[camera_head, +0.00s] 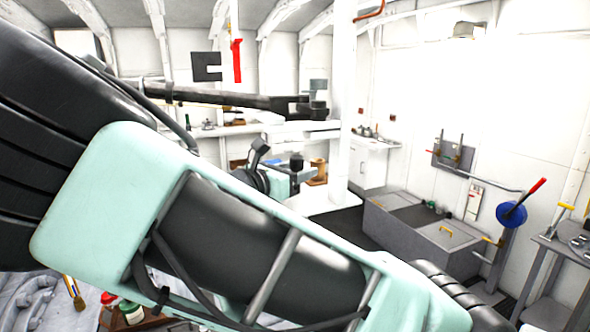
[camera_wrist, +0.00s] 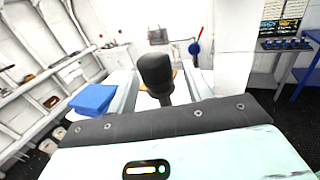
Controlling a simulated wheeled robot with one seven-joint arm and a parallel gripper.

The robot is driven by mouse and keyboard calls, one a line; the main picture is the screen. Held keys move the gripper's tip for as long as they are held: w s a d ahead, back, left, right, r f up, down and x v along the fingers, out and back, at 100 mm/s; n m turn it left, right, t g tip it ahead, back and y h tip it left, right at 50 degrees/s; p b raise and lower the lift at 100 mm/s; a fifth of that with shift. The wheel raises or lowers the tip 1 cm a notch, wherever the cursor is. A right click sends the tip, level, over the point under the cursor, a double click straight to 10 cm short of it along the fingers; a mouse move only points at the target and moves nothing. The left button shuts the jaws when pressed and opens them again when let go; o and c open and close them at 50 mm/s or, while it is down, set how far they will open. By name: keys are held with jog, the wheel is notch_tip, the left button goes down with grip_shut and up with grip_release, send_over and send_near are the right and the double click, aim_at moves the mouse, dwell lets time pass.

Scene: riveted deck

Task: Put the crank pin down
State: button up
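In the head view my mint and black arm crosses the foreground and hides much of the middle. Beyond it, a small mint and black end that looks like my gripper (camera_head: 260,165) shows over the bench area. Its fingers are too small and too covered to read. In the wrist view a dark round-topped part (camera_wrist: 156,76) stands up behind a mint panel with a black edge.
A grey chest (camera_head: 422,228) stands at right, near a blue disc with a red handle (camera_head: 511,214). A dark forked bar (camera_head: 240,100) spans the upper middle. A blue box (camera_wrist: 92,99) lies left on a pale surface in the wrist view. Red and green bottles (camera_head: 131,312) stand lower left.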

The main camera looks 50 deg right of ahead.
jog(key=shift+r, duration=0.2)
jog(key=a+b, duration=0.4)
jog(key=a, duration=0.8)
jog(key=s+a+f+m+y, duration=0.1)
jog(key=s+a+f+y, duration=0.15)
jog(key=f, duration=0.35)
jog(key=s+a+f+y, duration=0.1)
jog(key=f+y, duration=0.2)
jog(key=f, duration=0.3)
jog(key=s+a+f+m+y, duration=0.1)
jog(key=s+f+y, duration=0.15)
jog(key=f, duration=0.25)
jog(key=s+a+m+y, duration=0.3)
jog(key=s+a+y, duration=0.2)
jog(key=a, duration=0.4)
jog(key=s+a+m+t+y, duration=0.1)
jog(key=s+a+m+y, duration=0.3)
jog(key=s+a, duration=0.3)
jog(key=a+y, duration=0.1)
jog(key=a, duration=0.2)
jog(key=shift+s+a+r+m+y, duration=0.2)
jog(key=shift+a+r+m+y, duration=0.1)
jog(key=shift+r+y, duration=0.1)
jog(key=shift+f, duration=0.1)
